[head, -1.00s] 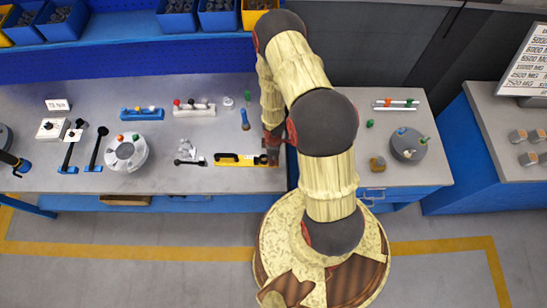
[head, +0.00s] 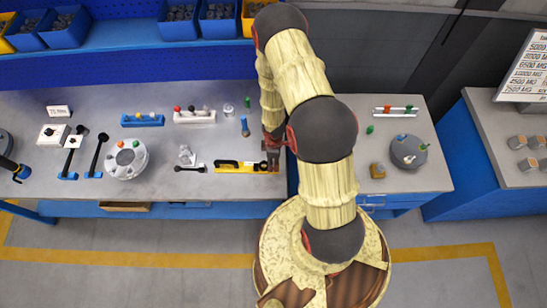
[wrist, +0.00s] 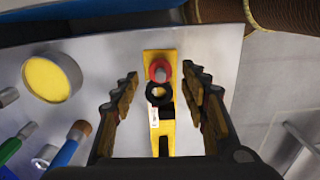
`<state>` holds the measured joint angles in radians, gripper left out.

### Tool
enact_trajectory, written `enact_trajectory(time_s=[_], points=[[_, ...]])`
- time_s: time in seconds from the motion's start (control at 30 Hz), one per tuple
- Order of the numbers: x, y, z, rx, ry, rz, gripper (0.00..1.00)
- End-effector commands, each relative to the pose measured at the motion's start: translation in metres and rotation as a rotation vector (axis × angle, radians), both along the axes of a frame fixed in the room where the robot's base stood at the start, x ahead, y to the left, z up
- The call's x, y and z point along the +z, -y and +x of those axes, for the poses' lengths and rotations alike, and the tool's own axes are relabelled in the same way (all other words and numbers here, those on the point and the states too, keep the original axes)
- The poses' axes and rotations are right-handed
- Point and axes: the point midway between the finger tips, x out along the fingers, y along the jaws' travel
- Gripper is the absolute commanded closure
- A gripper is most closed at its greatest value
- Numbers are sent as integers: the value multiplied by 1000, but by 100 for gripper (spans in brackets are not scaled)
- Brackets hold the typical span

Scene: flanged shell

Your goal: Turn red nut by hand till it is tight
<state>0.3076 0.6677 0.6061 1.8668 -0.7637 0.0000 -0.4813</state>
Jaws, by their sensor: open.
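A red nut-like ring (wrist: 160,70) sits around a grey stud near the far end of a yellow bar (wrist: 149,57). A black ring (wrist: 160,92) lies just nearer on the same bar. The yellow bar also shows in the head view (head: 230,168), lying at the bench's front edge. My gripper (wrist: 160,93) is open, with one finger on each side of the bar and visible gaps to the red ring. In the head view my gripper (head: 271,158) is over the bar's right end and hides the red ring there. I cannot tell its height above the bar.
A round grey flange with coloured pegs (head: 127,165) stands to the left. A blue-handled tool (head: 245,127) and a white rack (head: 195,117) lie behind. A round yellow-topped part (wrist: 52,78) is left of my gripper.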

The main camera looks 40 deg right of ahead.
Motion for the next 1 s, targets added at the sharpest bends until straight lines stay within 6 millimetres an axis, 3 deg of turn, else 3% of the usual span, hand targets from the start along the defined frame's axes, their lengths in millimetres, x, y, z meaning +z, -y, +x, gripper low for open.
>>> enact_trajectory(time_s=[0.13,0.4,1.0], points=[[19,0,0,0,0,0,55],[37,0,0,0,-1,1,55],[43,4,-2,-12,-1,1,55]])
